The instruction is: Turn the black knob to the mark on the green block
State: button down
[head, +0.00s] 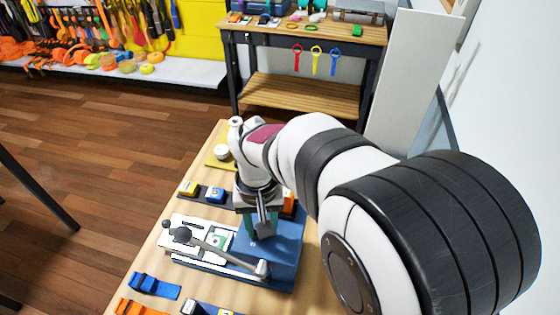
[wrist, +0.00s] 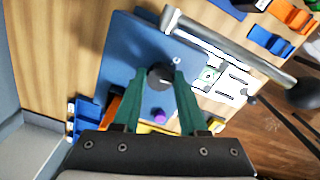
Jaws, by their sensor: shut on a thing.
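The black knob (wrist: 160,76) stands on a blue base plate (wrist: 117,62) in the wrist view. My gripper (wrist: 161,78) has its two dark green fingers shut on the knob from both sides.
A grey lever (head: 215,247) with a dark ball end lies across the panel, close to my gripper; it also shows in the wrist view (wrist: 230,50). A purple piece (wrist: 158,115) sits near the fingers. Blue and orange clips (head: 155,287) lie on the wooden table.

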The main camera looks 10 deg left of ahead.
jog(key=shift+w+m, duration=0.1)
jog(key=shift+m, duration=0.4)
dwell(0.3)
jog(key=shift+c, duration=2.2)
grip_release()
jog(key=shift+r, duration=0.1)
notch_tip(320, 180, up, 16)
